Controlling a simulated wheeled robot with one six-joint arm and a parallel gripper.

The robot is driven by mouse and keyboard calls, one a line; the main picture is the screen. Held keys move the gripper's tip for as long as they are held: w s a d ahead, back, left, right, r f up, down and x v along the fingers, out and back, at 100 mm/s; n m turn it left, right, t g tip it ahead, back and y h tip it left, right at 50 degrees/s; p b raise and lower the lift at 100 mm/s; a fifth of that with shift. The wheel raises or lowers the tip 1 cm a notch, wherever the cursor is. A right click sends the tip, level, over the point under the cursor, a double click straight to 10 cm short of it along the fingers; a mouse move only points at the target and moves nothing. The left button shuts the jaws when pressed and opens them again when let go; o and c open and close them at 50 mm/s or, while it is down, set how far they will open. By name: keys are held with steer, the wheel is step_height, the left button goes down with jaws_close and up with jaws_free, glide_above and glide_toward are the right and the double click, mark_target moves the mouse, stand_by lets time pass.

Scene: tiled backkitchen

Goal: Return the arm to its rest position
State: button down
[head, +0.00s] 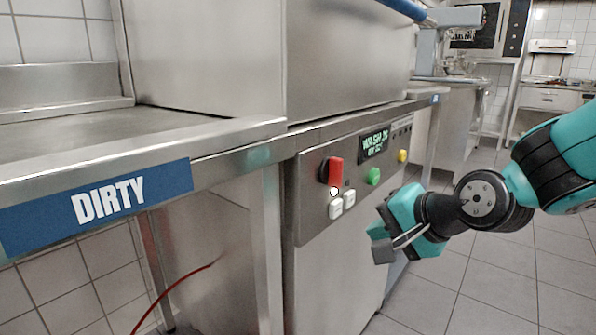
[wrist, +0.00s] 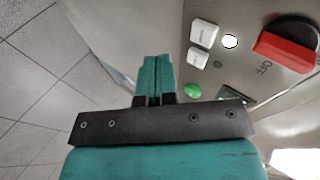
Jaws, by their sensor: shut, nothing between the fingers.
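My gripper (head: 384,243) is teal and grey and stands in front of the dishwasher's control panel (head: 314,228), to the right of its switches in the head view. In the wrist view my gripper's fingers (wrist: 155,75) are together with nothing between them. My arm reaches in from the right edge of the head view. The gripper appears apart from the buttons, though the exact gap to the panel is hard to judge.
The panel has a red knob (head: 336,171), white buttons (head: 336,208), a green button (head: 374,176), a yellow button (head: 403,156) and a lit display (head: 374,143). A steel counter (head: 60,140) labelled DIRTY is left. Tiled floor (head: 500,275) is open at right.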

steer(key=s+r+n+g+h+p, duration=0.2)
steer(key=s+n+g, duration=0.6)
steer(key=s+n, duration=1.05)
steer(key=s+r+m+p, duration=0.3)
steer(key=r+p, duration=3)
steer(key=shift+d+r+m+p, duration=0.25)
steer(key=shift+d+m+p, duration=0.05)
steer(key=shift+d+m, duration=0.1)
stand_by(1.7)
